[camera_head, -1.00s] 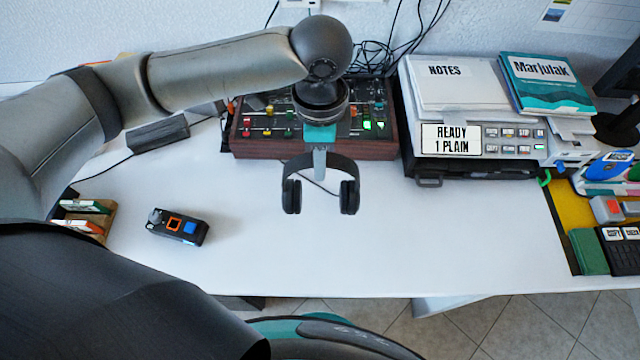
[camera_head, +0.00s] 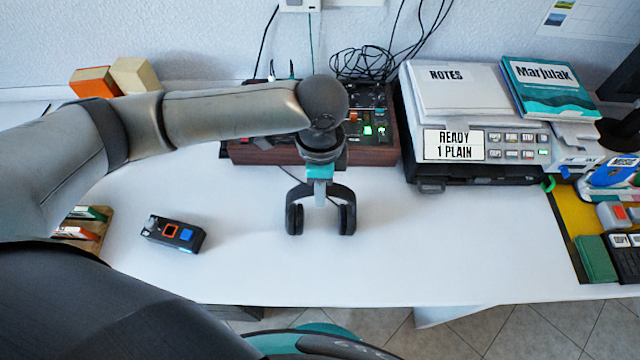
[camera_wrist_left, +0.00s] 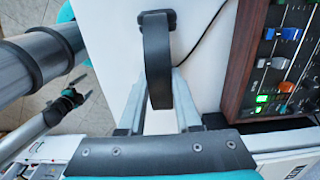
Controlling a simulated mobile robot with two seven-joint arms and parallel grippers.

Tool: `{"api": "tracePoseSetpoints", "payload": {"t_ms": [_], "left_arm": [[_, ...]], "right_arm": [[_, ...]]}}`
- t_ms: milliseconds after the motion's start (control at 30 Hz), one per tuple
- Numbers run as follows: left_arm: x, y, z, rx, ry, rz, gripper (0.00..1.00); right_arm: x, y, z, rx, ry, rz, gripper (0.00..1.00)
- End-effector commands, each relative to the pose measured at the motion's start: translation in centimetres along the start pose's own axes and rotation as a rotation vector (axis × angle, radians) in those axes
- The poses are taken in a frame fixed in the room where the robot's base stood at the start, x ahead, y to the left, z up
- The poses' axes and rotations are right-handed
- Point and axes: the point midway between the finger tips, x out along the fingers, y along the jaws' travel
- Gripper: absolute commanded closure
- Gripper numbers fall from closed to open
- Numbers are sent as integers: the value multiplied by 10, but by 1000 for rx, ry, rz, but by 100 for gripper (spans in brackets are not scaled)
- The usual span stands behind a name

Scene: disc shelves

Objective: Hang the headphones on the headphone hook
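The black headphones (camera_head: 347,192) hang upright below my left gripper (camera_head: 320,190), over the white desk, with both ear cups pointing down. The gripper is shut on the top of the headband. In the left wrist view the black headband (camera_wrist_left: 157,55) runs between the two grey fingers of my left gripper (camera_wrist_left: 163,82), with one ear cup at its far end. My right gripper (camera_wrist_left: 78,90) shows small at the left of that view, with its fingers apart and nothing between them. I cannot make out a headphone hook in either view.
A mixer (camera_head: 375,150) with wooden sides stands behind the headphones. A printer (camera_head: 480,172) is to its right, with books on top. A small black device (camera_head: 173,235) lies at left. The front middle of the desk (camera_head: 400,260) is clear.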

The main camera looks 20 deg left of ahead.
Motion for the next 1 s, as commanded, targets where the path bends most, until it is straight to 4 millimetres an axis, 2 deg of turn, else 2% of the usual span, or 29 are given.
{"api": "tracePoseSetpoints", "payload": {"t_ms": [33, 267, 567, 767, 1000], "left_arm": [[0, 0, 0, 0, 0, 1, 63], [0, 0, 0, 0, -1, 0, 38], [-3, 0, 0, 0, -1, -2, 38], [-34, -1, 0, 0, 1, -3, 38], [-87, -1, 0, -1, 2, -4, 38]], "right_arm": [[0, 0, 0, 0, 0, 0, 0], [0, 0, 1, 0, -1, 0, 0], [1, 0, 1, 0, -2, 0, 0], [-9, 0, 0, 0, -2, 0, 0], [-23, 0, -1, 0, -2, 0, 0]]}}
